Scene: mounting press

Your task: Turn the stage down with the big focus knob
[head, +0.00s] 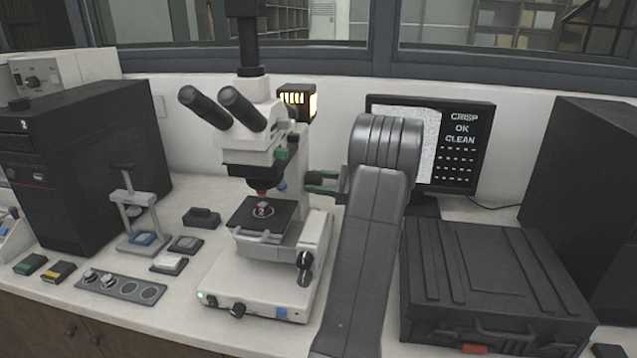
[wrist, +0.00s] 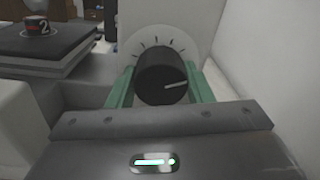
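The microscope (head: 263,140) stands mid-bench with its dark stage (head: 243,222) under the objective. A sample marked 2 (head: 262,209) lies on the stage, and both show at the upper left of the wrist view. My gripper (head: 320,182) is at the microscope's right side, at about stage height. In the wrist view its green fingers (wrist: 162,88) lie on both sides of the big black focus knob (wrist: 162,78), against its sides. The knob has a white pointer line aimed right, and a pale marked dial (wrist: 180,42) is behind it. My gripper mostly hides the knob in the head view.
A monitor (head: 462,140) behind reads "CRISP OK CLEAN". A black case (head: 480,270) fills the right of the bench. Small stands and boxes lie left of the microscope.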

